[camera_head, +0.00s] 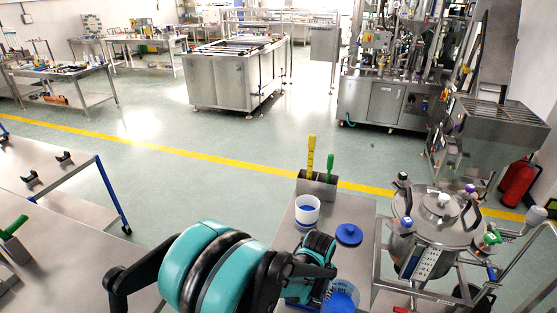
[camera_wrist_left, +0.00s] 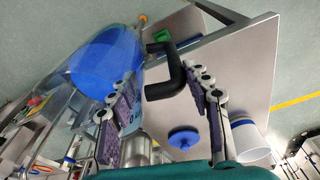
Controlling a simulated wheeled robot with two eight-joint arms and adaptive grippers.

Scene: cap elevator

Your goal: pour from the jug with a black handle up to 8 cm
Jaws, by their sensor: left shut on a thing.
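The jug (camera_head: 342,301) holds blue liquid and is cut off by the bottom edge of the head view. In the left wrist view the jug (camera_wrist_left: 105,62) shows a wide blue surface and its black handle (camera_wrist_left: 166,75). My left gripper (camera_wrist_left: 163,85) is shut on the jug at the handle, which lies between its fingers. A white cup (camera_head: 307,211) with blue inside stands on the table beyond my left gripper (camera_head: 314,272); the cup (camera_wrist_left: 250,140) also shows in the wrist view. I cannot tell whether the jug touches the table. My right gripper is not in view.
A blue lid (camera_head: 349,235) lies right of the cup. A metal holder (camera_head: 317,186) with a yellow ruler-like tool (camera_head: 311,152) and a green-handled tool (camera_head: 330,166) stands behind the cup. A steel vessel (camera_head: 438,217) in a frame stands to the right.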

